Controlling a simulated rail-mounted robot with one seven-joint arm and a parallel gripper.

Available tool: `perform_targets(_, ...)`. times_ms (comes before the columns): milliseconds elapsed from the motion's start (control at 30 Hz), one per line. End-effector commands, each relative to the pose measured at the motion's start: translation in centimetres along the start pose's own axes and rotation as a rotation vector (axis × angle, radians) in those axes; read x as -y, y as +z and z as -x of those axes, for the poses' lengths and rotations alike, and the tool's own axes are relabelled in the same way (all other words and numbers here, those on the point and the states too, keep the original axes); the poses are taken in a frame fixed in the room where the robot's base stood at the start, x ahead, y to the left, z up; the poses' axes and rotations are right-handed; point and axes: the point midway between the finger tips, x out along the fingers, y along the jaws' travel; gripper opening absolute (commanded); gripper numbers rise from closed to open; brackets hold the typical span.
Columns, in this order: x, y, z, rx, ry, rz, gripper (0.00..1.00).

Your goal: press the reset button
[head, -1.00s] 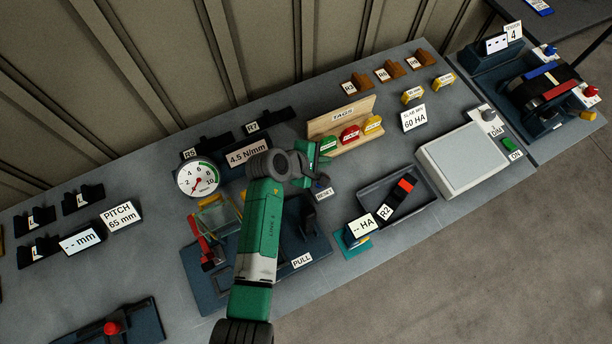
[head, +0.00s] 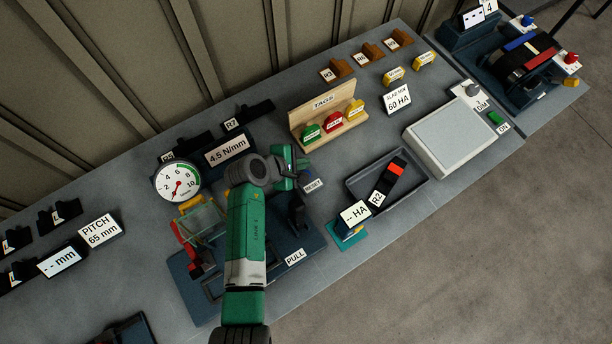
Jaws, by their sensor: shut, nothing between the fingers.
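The RESET label (head: 313,186) stands on the dark blue press base, right of my wrist, in the head view. The reset button itself is hidden or too small to make out behind my gripper (head: 303,177). My gripper is at the end of my green arm, just above and left of the label. It is shut with nothing held. Whether its tips touch the button cannot be told.
The press (head: 208,310) with its PULL label (head: 295,257) lies below my arm. A gauge (head: 178,182) stands left, a wooden tag rack (head: 297,117) behind, a tray (head: 414,200) with belt R2 (head: 390,181) right.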

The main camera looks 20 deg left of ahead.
Motion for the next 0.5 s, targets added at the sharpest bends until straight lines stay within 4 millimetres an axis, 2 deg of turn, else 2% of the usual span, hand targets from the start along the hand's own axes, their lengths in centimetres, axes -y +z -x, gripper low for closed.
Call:
perform_targets(33,0.8,-0.8,-1.1,0.0,0.0,0.0,0.0)
perform_targets(233,2.1,-2.1,-2.9,0.0,0.0,0.001,0.0)
perform_targets(500,2.6,-2.6,-3.6,0.0,0.0,0.0,0.0)
